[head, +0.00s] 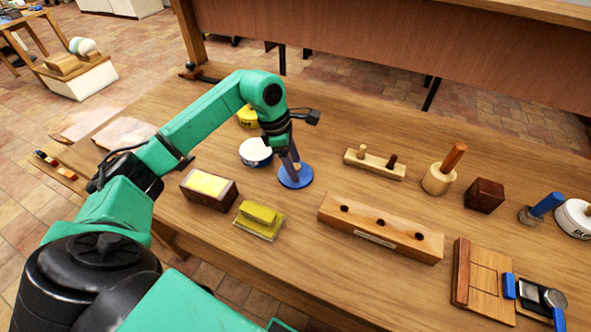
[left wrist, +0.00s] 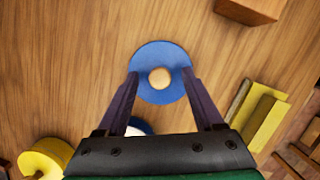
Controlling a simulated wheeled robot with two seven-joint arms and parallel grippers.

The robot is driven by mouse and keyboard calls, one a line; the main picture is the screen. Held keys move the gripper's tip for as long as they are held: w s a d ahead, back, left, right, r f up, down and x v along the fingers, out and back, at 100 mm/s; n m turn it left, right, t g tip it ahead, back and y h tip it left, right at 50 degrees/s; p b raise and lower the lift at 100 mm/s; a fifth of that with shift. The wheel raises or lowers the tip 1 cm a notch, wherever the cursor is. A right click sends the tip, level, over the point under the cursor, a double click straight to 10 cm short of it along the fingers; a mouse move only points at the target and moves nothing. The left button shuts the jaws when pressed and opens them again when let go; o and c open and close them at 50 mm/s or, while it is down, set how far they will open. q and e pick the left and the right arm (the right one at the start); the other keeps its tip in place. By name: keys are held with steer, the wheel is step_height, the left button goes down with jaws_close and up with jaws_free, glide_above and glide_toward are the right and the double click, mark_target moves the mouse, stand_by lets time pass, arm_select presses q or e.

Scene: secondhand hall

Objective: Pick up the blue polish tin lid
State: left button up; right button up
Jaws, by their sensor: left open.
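The blue polish tin lid (head: 296,178) lies flat on the wooden table, left of the middle in the head view. It is a round blue disc with a light wooden knob at its centre (left wrist: 160,78). My left gripper (head: 294,165) reaches down over the lid. In the left wrist view its two dark fingers (left wrist: 163,85) are spread, one on each side of the knob. They overlap the lid's left and right edges in that view, and I cannot tell whether they touch it. My right gripper is not in view.
A white-topped tin with a blue side (head: 256,152) and a yellow tin (head: 247,116) stand close behind-left. A wooden box with yellow content (head: 209,188) and a yellow block (head: 259,218) are nearer. A wooden block with holes (head: 380,228) lies right; bare table surrounds the lid's right side.

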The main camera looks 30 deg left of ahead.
arm_select(q)
jaws_close()
steer(key=shift+r, duration=0.1)
